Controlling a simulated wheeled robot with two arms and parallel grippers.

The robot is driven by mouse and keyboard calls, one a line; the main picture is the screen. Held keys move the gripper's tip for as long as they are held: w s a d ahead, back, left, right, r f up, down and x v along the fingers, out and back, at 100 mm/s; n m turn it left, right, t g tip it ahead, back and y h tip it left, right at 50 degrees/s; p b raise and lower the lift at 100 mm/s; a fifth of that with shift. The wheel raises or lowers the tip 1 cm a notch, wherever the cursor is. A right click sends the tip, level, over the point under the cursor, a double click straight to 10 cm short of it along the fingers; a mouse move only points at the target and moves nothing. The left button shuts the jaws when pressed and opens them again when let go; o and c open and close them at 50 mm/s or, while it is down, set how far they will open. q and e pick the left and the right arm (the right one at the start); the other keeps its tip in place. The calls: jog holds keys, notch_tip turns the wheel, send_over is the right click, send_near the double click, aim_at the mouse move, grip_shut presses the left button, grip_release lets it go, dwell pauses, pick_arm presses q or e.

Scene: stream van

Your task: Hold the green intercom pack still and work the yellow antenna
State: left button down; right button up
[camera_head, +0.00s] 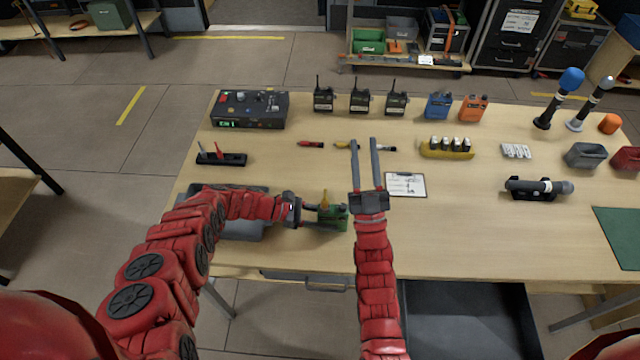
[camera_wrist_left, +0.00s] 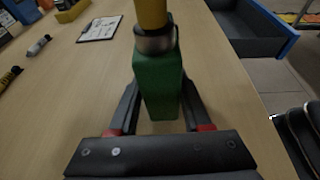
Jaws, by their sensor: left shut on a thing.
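The green intercom pack (camera_head: 336,220) stands near the table's front edge. Its yellow antenna (camera_head: 325,199) rises from its top. My left gripper (camera_head: 322,214) comes in from the left and is shut on the pack. In the left wrist view the green pack (camera_wrist_left: 160,88) sits between the fingers, and the yellow antenna (camera_wrist_left: 151,14) stands on a grey metal collar above it, its upper end cut off by the frame. My right gripper (camera_head: 364,142) is open and empty, its fingers pointing to the far side of the table, to the right of and beyond the pack.
A clipboard (camera_head: 406,186) lies just right of my right gripper. Small markers (camera_head: 312,145) and a yellow battery holder (camera_head: 447,150) lie beyond. Black radios (camera_head: 360,100) and a control box (camera_head: 249,109) stand at the back. An open drawer (camera_head: 470,310) juts out at the front.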

jog(key=w+a+f+m+g+h, duration=0.1)
jog(key=w+a+g, duration=0.1)
jog(key=w, duration=0.3)
jog(key=w+a+f+g+h, duration=0.1)
jog(key=w+a+g+h, duration=0.15)
jog(key=w, duration=0.25)
jog(key=m+g+h, duration=0.4)
jog(key=m+g, duration=0.3)
jog(key=g, duration=1.1)
send_near(326, 195)
jog(key=f, duration=0.1)
jog(key=x, duration=1.2)
jog(key=shift+w, duration=0.4)
jog(key=shift+t, duration=0.25)
grip_shut()
